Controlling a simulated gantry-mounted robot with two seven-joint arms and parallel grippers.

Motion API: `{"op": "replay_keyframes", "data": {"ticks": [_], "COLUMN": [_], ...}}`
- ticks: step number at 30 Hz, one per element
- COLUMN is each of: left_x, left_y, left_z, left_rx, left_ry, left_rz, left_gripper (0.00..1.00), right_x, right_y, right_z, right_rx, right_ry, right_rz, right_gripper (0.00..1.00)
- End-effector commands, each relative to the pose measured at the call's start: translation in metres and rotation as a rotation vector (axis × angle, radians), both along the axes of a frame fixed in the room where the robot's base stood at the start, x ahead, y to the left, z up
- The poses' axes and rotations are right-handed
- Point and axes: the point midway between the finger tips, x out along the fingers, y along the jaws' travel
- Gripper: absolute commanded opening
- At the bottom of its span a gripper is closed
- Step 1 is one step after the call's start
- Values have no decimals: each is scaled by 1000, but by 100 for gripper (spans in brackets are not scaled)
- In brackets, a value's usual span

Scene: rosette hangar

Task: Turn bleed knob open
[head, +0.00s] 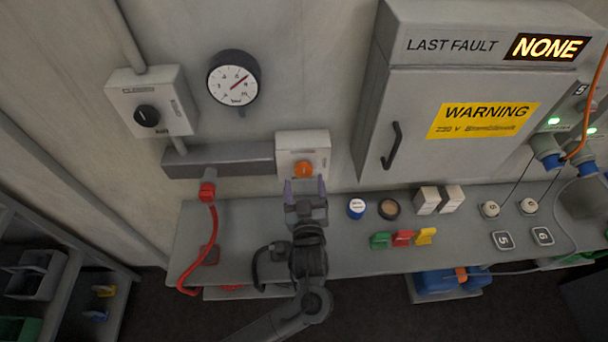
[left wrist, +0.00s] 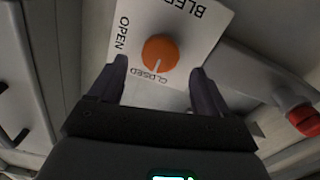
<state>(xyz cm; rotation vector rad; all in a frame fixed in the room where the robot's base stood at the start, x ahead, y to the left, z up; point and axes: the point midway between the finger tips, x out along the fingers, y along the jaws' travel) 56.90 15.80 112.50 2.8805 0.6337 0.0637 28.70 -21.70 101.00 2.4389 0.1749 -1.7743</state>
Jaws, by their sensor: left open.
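The orange bleed knob (head: 303,169) sits on a pale box (head: 315,143) on the wall, above the bench. In the left wrist view the knob (left wrist: 160,51) is on a white plate with OPEN and CLOSED lettering, and its pale pointer line points to CLOSED. My left gripper (head: 305,186) is open just below the knob in the head view. In the left wrist view its two fingers (left wrist: 158,85) stand apart, one to each side below the knob, with nothing between them. I cannot tell whether they touch the box. My right gripper is not in view.
A red hose (head: 213,240) hangs from the grey manifold (head: 225,160) left of the knob. A pressure gauge (head: 233,77) is above. Colored clips, round tins and small boxes lie on the bench (head: 345,250) to the right. A cabinet (head: 390,110) juts out at right.

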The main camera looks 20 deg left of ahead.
Motion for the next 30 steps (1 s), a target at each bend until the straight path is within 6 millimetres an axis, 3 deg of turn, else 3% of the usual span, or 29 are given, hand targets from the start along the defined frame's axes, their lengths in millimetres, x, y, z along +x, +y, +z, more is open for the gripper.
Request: {"op": "replay_keyframes", "data": {"ticks": [9, 20, 30], "left_x": [27, 30, 30], "left_y": [13, 14, 14], "left_z": [0, -1, 0], "left_rx": [0, -1, 0], "left_ry": [0, 2, 1], "left_rz": [0, 0, 0], "left_gripper": [78, 78, 26], "right_x": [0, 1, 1], "right_y": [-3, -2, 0], "right_z": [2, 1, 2], "right_rx": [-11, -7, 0], "right_ry": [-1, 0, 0], "right_rz": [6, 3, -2], "right_gripper": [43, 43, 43]}}
